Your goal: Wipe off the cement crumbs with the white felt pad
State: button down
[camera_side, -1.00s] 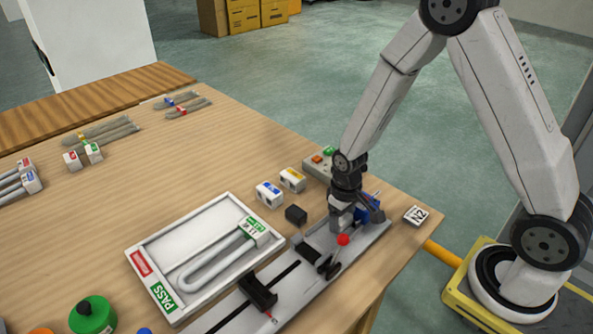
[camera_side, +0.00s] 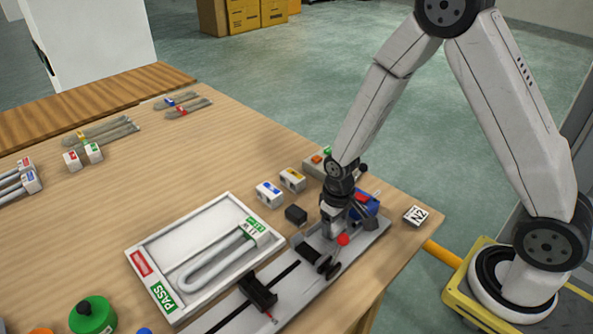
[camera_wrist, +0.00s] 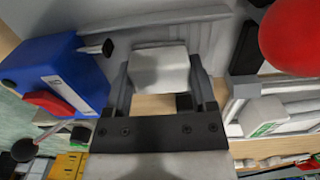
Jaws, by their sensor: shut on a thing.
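My gripper (camera_side: 329,231) is low over the grey fixture plate (camera_side: 372,240) near the table's right edge. In the wrist view, my gripper (camera_wrist: 161,82) is shut on a white block, which looks like the felt pad (camera_wrist: 160,68). The pad sits between both fingers, over the grey plate. Whether it touches the plate, I cannot tell. In the side view the pad is hard to make out against the gripper. I cannot make out any cement crumbs.
A blue box with a red part (camera_side: 367,205) stands just right of my gripper, and a red ball knob (camera_side: 343,240) is close in front. A black block (camera_side: 296,214) is to the left. A white tray (camera_side: 143,284) holds a U-shaped tube.

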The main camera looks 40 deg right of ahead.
jog(key=shift+a, duration=0.5)
jog(key=shift+d, duration=0.2)
jog(key=shift+s+d+f, duration=0.1)
jog(key=shift+d+f, duration=0.1)
jog(key=shift+d, duration=1.35)
jog(key=shift+s+a, duration=0.1)
jog(key=shift+r, duration=0.1)
jog(key=shift+w+r, duration=0.2)
jog(key=shift+r, duration=3.3)
